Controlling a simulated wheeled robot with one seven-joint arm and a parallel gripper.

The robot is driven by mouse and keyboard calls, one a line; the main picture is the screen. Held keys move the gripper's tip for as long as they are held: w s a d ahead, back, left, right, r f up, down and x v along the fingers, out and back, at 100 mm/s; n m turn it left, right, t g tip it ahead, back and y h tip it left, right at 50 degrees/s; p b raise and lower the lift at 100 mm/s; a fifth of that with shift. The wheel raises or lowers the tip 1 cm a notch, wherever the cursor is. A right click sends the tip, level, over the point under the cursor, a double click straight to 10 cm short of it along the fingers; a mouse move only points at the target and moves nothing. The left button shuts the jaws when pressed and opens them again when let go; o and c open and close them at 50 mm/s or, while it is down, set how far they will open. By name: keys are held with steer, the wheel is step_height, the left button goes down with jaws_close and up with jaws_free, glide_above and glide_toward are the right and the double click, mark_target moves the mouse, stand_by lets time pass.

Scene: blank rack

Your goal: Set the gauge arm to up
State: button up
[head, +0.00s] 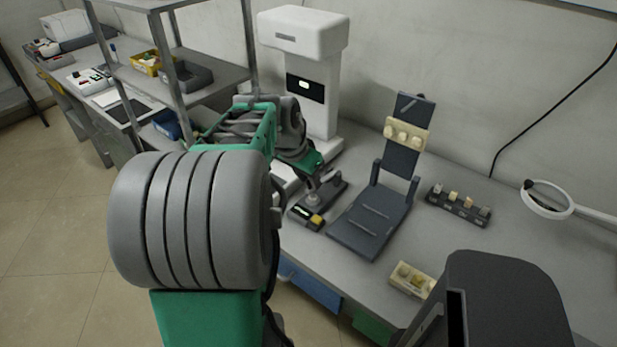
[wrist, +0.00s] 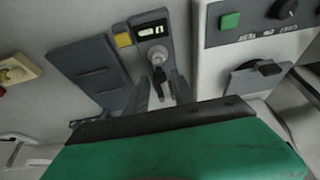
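The gauge is a small dark box with a lit display and a yellow button (head: 317,220), on the bench in the head view; it also shows in the wrist view (wrist: 152,32). A grey metal piece with a dark round end, which looks like the gauge arm (wrist: 158,74), extends from the box towards my gripper. My gripper (wrist: 162,92) has two dark fingers, apart, one on either side of the arm's end in the picture. I cannot tell whether they touch it. In the head view my arm hides most of the gripper.
A dark rack with a tilted back (head: 372,222) stands just right of the gauge. A white machine (head: 318,110) stands behind my gripper. A dark block with several pegs (head: 459,206) and a beige tray (head: 412,280) lie further right. Metal shelving (head: 180,75) stands to the left.

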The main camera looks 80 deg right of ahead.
jaws_close()
stand_by(1.1)
